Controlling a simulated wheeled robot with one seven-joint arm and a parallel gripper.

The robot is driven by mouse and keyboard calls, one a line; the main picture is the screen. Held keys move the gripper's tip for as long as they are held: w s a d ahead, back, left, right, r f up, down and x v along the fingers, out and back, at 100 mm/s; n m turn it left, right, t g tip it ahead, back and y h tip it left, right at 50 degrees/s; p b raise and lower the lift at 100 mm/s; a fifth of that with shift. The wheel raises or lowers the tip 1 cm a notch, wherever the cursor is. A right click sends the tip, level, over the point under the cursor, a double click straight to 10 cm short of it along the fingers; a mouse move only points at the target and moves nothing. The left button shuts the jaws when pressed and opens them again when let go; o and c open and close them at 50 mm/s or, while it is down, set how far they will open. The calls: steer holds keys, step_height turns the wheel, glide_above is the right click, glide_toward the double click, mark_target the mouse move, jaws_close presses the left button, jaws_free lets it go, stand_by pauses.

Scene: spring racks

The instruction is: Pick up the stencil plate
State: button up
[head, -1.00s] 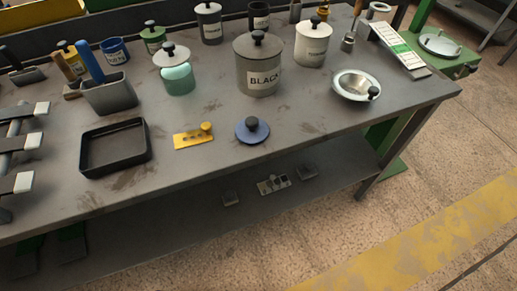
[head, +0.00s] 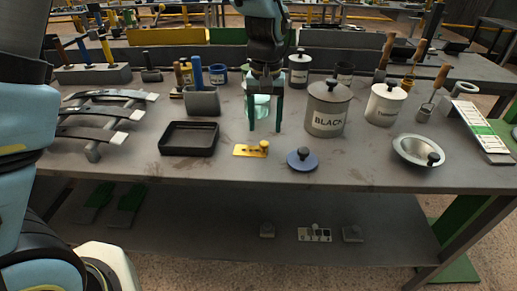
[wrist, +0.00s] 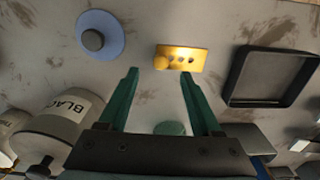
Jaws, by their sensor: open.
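The stencil plate is a small yellow plate (head: 250,151) with a row of small holes and a round yellow knob at one end. It lies flat near the front edge of the table, between a black tray and a blue lid, and it also shows in the wrist view (wrist: 183,55). My gripper (head: 265,128) is open and empty above the table, in front of the mint jar (head: 262,105) in the head view. In the wrist view its green fingertips (wrist: 160,73) point toward the plate and are apart from it.
The black tray (head: 188,152) is left of the plate, and the blue lid (head: 301,165) with a dark knob is right of it. The BLACK canister (head: 326,122) stands behind the lid. A blue-handled holder (head: 202,101) stands behind the tray. Bare tabletop surrounds the plate.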

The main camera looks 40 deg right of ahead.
mark_target(264, 143)
steer(key=shift+w+f+p, duration=0.1)
steer(key=shift+f+p, duration=0.9)
steer(key=shift+f, duration=1.8)
jaws_close()
